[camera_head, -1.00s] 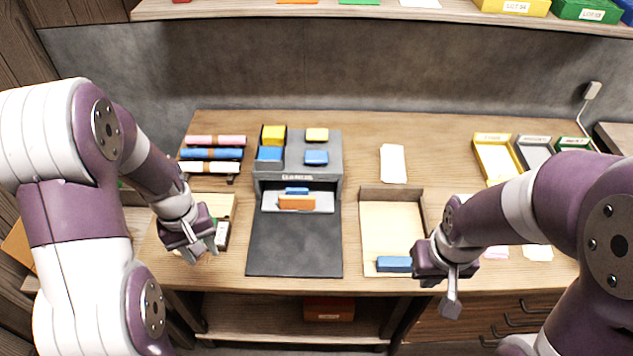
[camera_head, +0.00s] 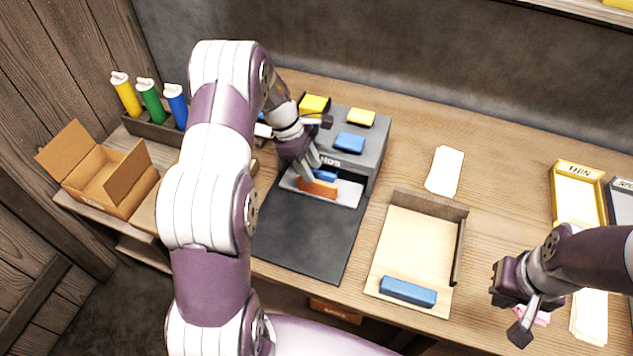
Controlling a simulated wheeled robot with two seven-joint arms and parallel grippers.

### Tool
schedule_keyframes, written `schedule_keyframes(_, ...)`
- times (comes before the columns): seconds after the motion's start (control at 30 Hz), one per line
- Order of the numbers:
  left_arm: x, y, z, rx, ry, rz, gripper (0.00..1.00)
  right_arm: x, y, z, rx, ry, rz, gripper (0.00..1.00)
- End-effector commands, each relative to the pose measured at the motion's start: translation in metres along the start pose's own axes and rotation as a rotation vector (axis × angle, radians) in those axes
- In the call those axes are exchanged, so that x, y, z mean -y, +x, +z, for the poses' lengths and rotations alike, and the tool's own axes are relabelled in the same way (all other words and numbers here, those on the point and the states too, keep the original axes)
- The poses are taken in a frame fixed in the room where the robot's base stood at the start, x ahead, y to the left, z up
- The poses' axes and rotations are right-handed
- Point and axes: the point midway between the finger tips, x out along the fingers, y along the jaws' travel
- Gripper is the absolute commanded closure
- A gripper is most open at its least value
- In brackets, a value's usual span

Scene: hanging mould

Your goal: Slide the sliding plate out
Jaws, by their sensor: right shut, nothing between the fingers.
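The grey press (camera_head: 372,165) stands at the back of the table. The light grey sliding plate (camera_head: 347,193) shows in its front opening, with an orange block (camera_head: 318,188) at its front and a blue piece (camera_head: 326,174) behind that. My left gripper (camera_head: 307,174) points down at the orange block's left end, just above or touching it. I cannot tell whether it grips anything, and the arm hides the plate's left part. My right gripper (camera_head: 521,322) is shut and empty over the table's right front, apart from the plate.
A black mat (camera_head: 305,237) lies clear in front of the press. Right of it is a shallow wooden tray (camera_head: 405,245) with a blue block (camera_head: 408,291). An open cardboard box (camera_head: 108,182) and several coloured bottles (camera_head: 150,102) are at the left.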

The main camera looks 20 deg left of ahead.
Motion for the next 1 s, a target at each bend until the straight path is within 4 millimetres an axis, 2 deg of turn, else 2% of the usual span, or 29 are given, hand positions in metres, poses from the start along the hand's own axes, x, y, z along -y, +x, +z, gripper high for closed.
schedule_keyframes(0.2, 0.001, 0.031, 0.001, 0.0, 0.0, -0.002, 0.61, 0.0, -0.007, -0.001, 0.0, 0.0, 0.0, 1.0)
schedule_keyframes(0.5, 0.0, 0.037, 0.0, -0.001, 0.0, 0.0, 0.61, 0.0, -0.006, -0.001, 0.0, 0.0, 0.0, 1.0)
schedule_keyframes(0.53, 0.0, 0.037, 0.0, -0.001, 0.0, 0.0, 0.64, 0.0, -0.006, -0.001, 0.0, 0.0, 0.0, 1.0)
schedule_keyframes(0.63, 0.0, 0.037, 0.0, -0.001, 0.0, 0.0, 0.96, 0.0, -0.006, -0.001, 0.0, 0.0, 0.0, 1.0)
schedule_keyframes(0.67, 0.0, 0.037, 0.0, -0.001, 0.001, 0.0, 1.0, 0.0, -0.006, -0.001, 0.0, 0.0, 0.0, 1.0)
schedule_keyframes(0.87, 0.001, 0.036, 0.0, -0.002, 0.001, 0.001, 1.0, 0.0, -0.006, -0.001, 0.0, 0.0, 0.0, 1.0)
schedule_keyframes(1.0, 0.008, 0.035, 0.0, -0.002, 0.001, 0.001, 1.0, 0.0, -0.008, -0.001, 0.0, 0.0, 0.0, 1.0)
